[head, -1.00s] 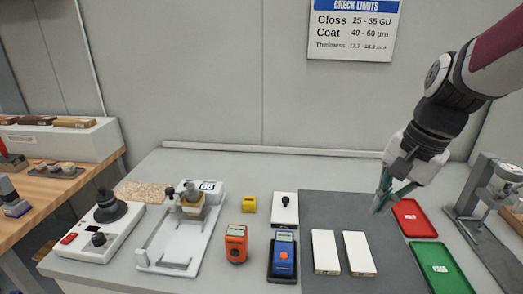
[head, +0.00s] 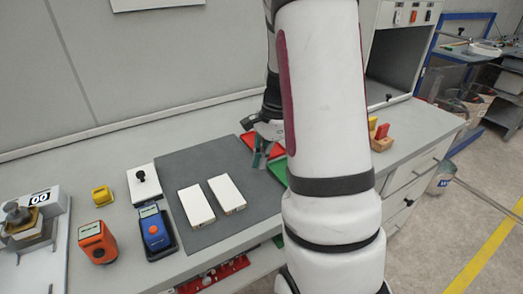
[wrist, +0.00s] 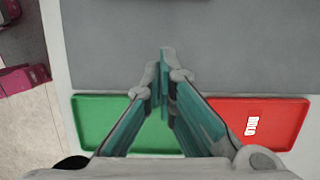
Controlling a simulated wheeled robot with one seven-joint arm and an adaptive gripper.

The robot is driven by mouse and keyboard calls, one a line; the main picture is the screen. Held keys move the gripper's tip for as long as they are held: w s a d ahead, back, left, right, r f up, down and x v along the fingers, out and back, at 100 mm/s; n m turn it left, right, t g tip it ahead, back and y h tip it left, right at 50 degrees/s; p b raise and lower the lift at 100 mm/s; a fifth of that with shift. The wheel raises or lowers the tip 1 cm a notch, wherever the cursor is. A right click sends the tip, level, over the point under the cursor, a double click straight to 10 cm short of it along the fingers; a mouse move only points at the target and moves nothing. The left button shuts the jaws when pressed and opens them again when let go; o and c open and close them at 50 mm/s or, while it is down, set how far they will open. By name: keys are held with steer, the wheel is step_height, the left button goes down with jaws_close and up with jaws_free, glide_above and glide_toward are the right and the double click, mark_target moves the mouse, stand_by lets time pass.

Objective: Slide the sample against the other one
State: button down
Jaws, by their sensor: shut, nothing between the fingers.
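Two white samples lie side by side on the dark grey mat (head: 175,160) in the head view, a left sample (head: 196,205) and a right sample (head: 227,194). A narrow strip of mat shows between them. My gripper (head: 257,162) is above the mat's right side, behind and to the right of the samples, near the trays. It is shut and empty. In the wrist view its teal fingers (wrist: 162,80) point toward bare mat (wrist: 200,40). No sample shows in the wrist view.
A red tray (wrist: 285,120) and a green tray (wrist: 95,120) lie beside the mat, below the fingers in the wrist view. A blue meter (head: 154,231), orange meter (head: 97,242), yellow block (head: 102,195) and white plate with a black knob (head: 143,184) stand left of the samples.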

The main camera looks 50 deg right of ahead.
mark_target(235, 187)
steer(key=x, duration=0.4)
steer(key=shift+a+f, duration=0.25)
steer(key=shift+a, duration=0.1)
steer(key=shift+w+a+r, duration=0.1)
steer(key=shift+w+a, duration=0.1)
steer(key=shift+a, duration=0.35)
steer(key=shift+w+a, duration=0.15)
steer(key=shift+a, duration=0.4)
steer(key=shift+w+a+p, duration=0.15)
steer(key=shift+a+p, duration=0.15)
steer(key=shift+a, duration=0.25)
steer(key=shift+a, duration=0.1)
steer(key=a, duration=0.2)
steer(key=shift+w+a, duration=0.35)
steer(key=shift+w, duration=0.05)
steer(key=shift+d, duration=0.1)
steer(key=d, duration=0.2)
steer(key=s+d, duration=0.1)
steer(key=d, duration=0.1)
steer(key=shift+r, duration=0.1)
steer(key=v, duration=0.9)
steer(key=shift+r, duration=0.4)
